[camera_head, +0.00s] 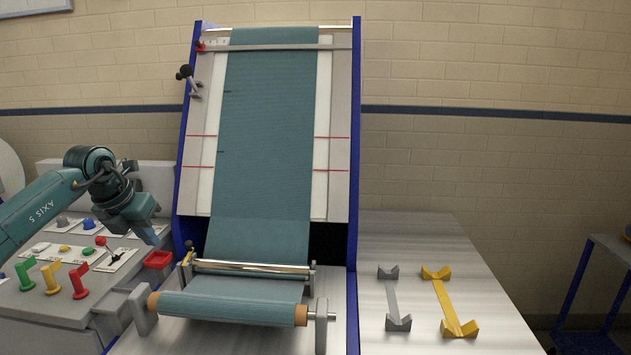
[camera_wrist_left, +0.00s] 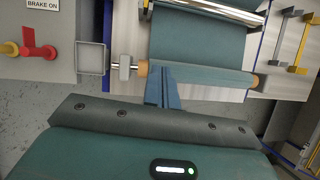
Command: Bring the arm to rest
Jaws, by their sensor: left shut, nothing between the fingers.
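My left arm comes in from the left in the head view, and its gripper (camera_head: 152,236) hangs above the control console, left of the fabric machine. In the left wrist view the blue fingers of the left gripper (camera_wrist_left: 164,88) are together with nothing between them. They overlap the teal fabric roll (camera_wrist_left: 205,76) in that picture; whether they touch it I cannot tell, but in the head view the gripper is apart from the roll (camera_head: 232,307). My right gripper is not in view.
The console (camera_head: 45,307) carries green, yellow and red levers, knobs and a red-knobbed stick near my gripper. A blue side frame (camera_head: 187,130) stands beyond. Grey (camera_head: 391,300) and yellow (camera_head: 448,303) cradles rest on the right table.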

